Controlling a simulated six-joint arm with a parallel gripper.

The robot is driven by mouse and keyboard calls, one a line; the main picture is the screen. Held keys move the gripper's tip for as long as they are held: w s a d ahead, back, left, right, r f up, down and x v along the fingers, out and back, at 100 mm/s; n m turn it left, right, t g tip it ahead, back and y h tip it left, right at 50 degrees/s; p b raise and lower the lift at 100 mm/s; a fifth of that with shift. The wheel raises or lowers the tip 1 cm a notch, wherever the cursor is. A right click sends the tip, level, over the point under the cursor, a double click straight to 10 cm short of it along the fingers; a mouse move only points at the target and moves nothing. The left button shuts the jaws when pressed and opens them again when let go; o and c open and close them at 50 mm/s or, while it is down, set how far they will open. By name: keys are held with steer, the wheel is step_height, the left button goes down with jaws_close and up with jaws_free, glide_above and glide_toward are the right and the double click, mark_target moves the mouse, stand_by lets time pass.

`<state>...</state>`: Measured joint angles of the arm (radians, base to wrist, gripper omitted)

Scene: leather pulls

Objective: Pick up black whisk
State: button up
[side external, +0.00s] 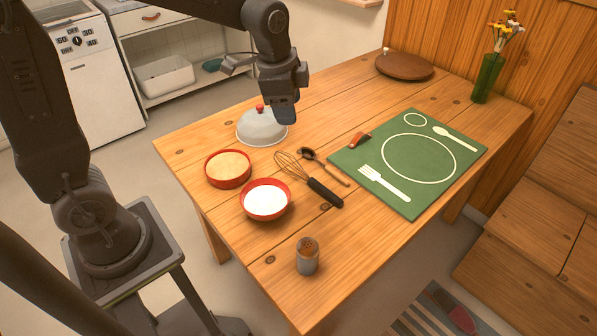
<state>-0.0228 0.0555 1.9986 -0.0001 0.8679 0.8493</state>
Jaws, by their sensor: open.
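The whisk (323,192) lies flat on the wooden table, with a black handle pointing to the lower right and a wire head at the upper left. Its wire head is close to a red bowl of white contents (266,200). A dark spoon with a wooden handle (331,173) lies just beside it on the right. My gripper (284,108) is open and empty. It appears above the table near the grey dome lid, up and left of the whisk and apart from it. The far finger is partly hidden.
A red bowl with tan contents (229,168) and a grey dome lid with a red knob (258,129) stand left of the whisk. A shaker (307,256) stands near the front edge. A green placemat (408,202) lies right. A vase (487,78) stands at the back.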

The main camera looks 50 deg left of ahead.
steer(key=w+a+f+m+g, duration=0.1)
steer(key=w+f+m+g, duration=0.1)
steer(key=w+f+m, duration=0.75)
steer(key=n, duration=0.2)
glide_above(317, 183)
steer(key=shift+g, duration=0.3)
step_height(317, 183, down, 14)
steer(key=shift+w+f, duration=0.1)
steer(key=shift+f, duration=3.15)
jaws_close()
steer(key=shift+r, duration=0.1)
